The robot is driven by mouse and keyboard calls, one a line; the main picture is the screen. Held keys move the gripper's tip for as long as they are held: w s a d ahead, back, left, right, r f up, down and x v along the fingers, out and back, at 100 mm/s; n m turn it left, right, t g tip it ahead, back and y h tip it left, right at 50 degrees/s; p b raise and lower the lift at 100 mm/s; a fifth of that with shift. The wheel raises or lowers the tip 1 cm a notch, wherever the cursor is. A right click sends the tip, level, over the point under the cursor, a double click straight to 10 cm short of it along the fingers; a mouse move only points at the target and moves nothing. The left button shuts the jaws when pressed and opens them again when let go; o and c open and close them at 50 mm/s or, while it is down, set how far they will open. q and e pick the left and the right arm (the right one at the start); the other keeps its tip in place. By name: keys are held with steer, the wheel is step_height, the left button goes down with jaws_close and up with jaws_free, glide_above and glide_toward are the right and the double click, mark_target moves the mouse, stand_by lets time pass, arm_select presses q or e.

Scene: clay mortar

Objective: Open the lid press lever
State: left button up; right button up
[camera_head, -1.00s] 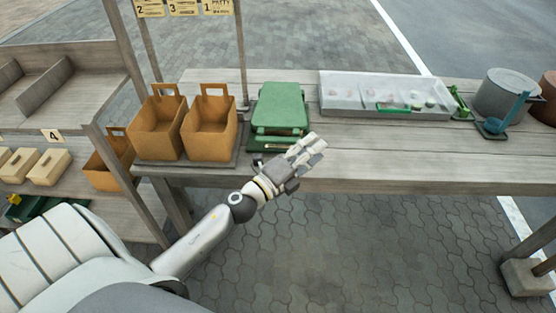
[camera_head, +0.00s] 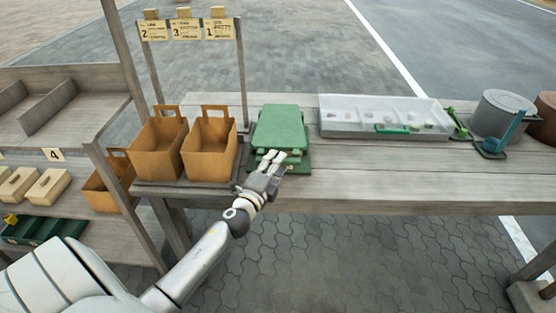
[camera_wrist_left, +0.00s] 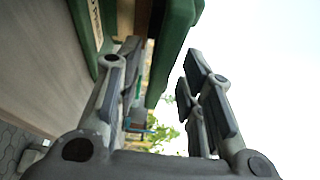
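The green press (camera_head: 279,127) stands on the wooden table, right of two brown paper bags. Its flat green lid lies over a darker green base. My left gripper (camera_head: 272,159) is at the press's front edge, fingers pointing toward the lid. In the left wrist view my left gripper (camera_wrist_left: 165,70) is open, with its fingers apart. The green lid edge (camera_wrist_left: 177,45) shows between and beyond the fingertips there. I cannot tell whether a finger touches it. The gripper partly covers the press's front, and no separate lever can be made out. My right gripper is not in view.
The brown bags (camera_head: 209,147) stand close to the press's left. Bare tabletop (camera_head: 400,175) lies in front of the tray.

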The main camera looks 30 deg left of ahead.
arm_select(q)
steer(key=shift+w+a, duration=0.1)
steer(key=shift+w, duration=0.75)
jaws_close()
